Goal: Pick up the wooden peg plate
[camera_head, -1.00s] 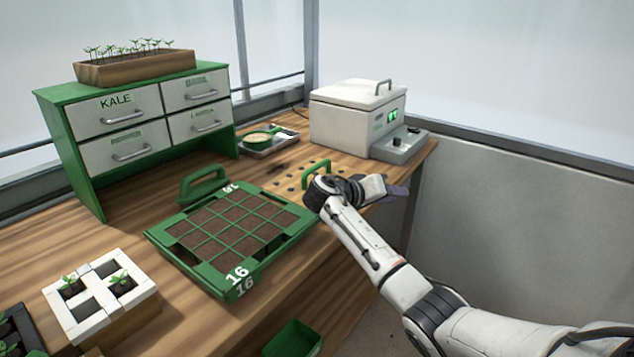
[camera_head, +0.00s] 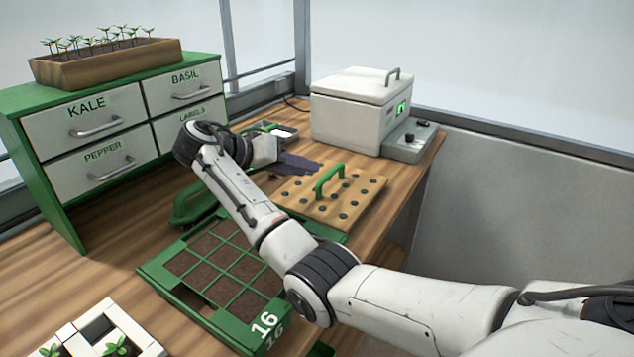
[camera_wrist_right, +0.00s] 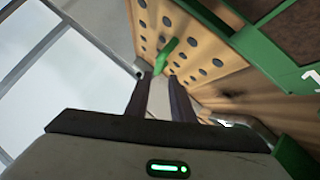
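The wooden peg plate (camera_head: 357,199) lies on the bench behind the seed tray. It is a light wooden board with rows of dark holes and a green arched handle (camera_head: 329,179) on top. My right gripper (camera_head: 304,165) is just left of the plate, its dark fingers pointing toward the handle side. In the right wrist view the two fingers (camera_wrist_right: 160,80) are apart. The green handle (camera_wrist_right: 165,56) shows just past their tips, with the holed plate (camera_wrist_right: 205,45) behind it. Nothing is held. My left gripper is not in view.
The green seed tray (camera_head: 240,334) marked 16 lies in front, partly under my right arm. A drawer cabinet (camera_head: 95,100) stands at left, a white lidded box (camera_head: 350,118) behind the plate. A small tray (camera_head: 285,131) sits near the back. The bench's right edge is close to the plate.

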